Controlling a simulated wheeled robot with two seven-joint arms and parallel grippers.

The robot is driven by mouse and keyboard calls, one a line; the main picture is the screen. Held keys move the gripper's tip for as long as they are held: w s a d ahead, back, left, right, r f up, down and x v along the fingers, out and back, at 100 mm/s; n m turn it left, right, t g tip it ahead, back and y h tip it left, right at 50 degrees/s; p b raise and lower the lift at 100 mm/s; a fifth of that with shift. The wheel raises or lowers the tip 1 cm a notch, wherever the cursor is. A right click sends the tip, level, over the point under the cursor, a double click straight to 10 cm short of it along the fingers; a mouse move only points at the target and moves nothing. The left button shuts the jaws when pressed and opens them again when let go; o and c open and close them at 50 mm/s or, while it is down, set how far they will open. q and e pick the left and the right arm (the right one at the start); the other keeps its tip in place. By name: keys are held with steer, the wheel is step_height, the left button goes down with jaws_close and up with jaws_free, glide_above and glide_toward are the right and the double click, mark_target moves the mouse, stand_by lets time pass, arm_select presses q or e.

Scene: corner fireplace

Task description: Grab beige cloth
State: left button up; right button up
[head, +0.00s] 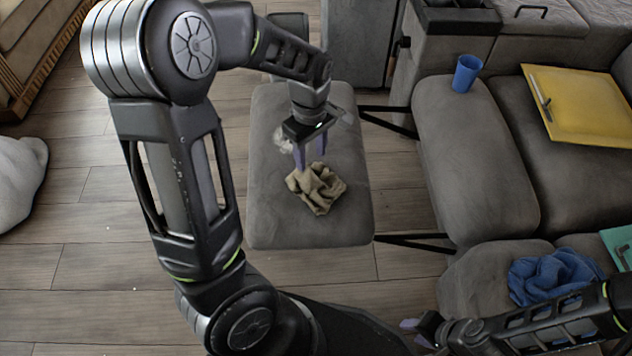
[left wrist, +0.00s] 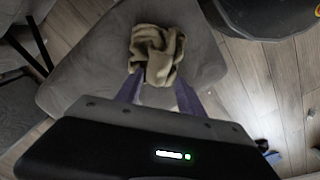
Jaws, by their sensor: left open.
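The beige cloth (head: 318,189) lies crumpled on a grey padded seat (head: 310,230) in the middle of the head view. My left gripper (head: 310,158) is over the cloth's upper edge, fingers pointing down at it. In the left wrist view the cloth (left wrist: 157,52) lies just beyond and partly between the two open purple fingertips (left wrist: 158,92). I cannot tell whether the fingers touch it. My right gripper (head: 412,332) is low at the bottom of the head view, away from the cloth, and partly cut off from clear view.
A blue cup (head: 466,73) stands on the sofa (head: 475,165) to the right, near a yellow board (head: 580,105). A blue cloth (head: 553,275) lies on the lower right seat. Dark bars (head: 415,238) join the grey seat to the sofa.

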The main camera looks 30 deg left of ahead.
mark_target(311, 172)
arm_select(q)
steer(key=shift+f, duration=0.1)
steer(key=shift+f+b, duration=0.45)
steer(key=shift+f, duration=0.75)
steer(key=shift+f, duration=0.1)
step_height(311, 172, down, 5)
steer(key=shift+f+b, duration=0.1)
steer(key=shift+b, duration=1.1)
steer(key=shift+c, duration=0.3)
jaws_close()
